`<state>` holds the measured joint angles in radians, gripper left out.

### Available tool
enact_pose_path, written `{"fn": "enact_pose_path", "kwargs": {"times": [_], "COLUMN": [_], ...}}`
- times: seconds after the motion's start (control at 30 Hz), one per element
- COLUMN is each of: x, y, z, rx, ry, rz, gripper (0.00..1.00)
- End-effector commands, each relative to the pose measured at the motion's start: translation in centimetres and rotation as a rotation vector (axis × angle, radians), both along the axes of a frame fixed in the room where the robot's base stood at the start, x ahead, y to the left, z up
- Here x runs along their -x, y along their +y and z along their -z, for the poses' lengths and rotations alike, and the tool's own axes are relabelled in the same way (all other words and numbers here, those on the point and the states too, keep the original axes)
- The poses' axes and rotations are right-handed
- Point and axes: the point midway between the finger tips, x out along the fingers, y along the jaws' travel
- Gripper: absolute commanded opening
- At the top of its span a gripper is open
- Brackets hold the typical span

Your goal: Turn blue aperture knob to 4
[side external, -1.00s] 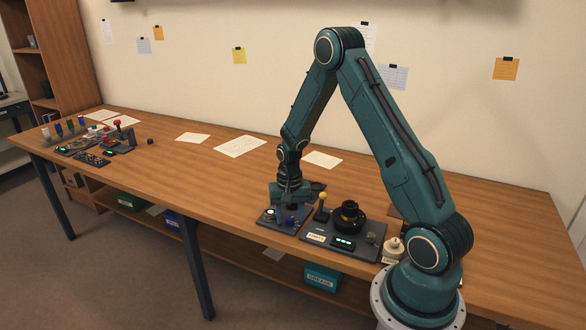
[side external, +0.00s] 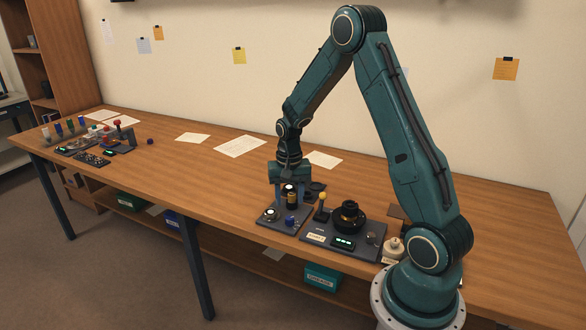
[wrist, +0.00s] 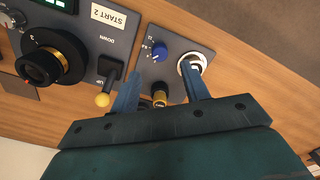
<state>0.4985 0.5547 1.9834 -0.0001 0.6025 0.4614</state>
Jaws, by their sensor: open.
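The blue knob (side external: 291,221) sits on a small dark panel (side external: 264,222) near the table's front edge. In the wrist view the blue knob (wrist: 159,51) has small white marks around it, too small to read surely; I cannot tell its setting. My gripper (side external: 290,204) points down above the panel, open and empty. In the wrist view its two blue-grey fingers (wrist: 158,75) are spread apart, with the knob beyond the gap between them and not touched.
A brass-and-black cylinder (wrist: 160,96) and a silver-rimmed round part (wrist: 193,63) sit close to the knob. To the right, a panel with a yellow-tipped lever (side external: 322,197) and a black-and-brass lens (side external: 349,216) stands close. The table's middle is mostly clear.

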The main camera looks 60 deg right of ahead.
Motion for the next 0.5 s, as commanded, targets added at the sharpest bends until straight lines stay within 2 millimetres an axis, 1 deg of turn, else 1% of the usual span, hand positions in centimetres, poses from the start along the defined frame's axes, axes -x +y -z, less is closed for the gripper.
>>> {"fn": "enact_pose_path", "kwargs": {"times": [0.03,0.2,0.33,0.5], "x": [-0.1,-0.1,0.0,0.0], "y": [0.0,0.0,0.0,0.0], "z": [-1.0,-3.8,-5.5,-6.8], "rx": [0.002,0.002,0.001,0.0], "ry": [-0.004,-0.004,-0.003,-0.001], "rz": [0.0,0.0,0.0,0.0], "gripper": [0.46,0.46,0.46,0.46]}}
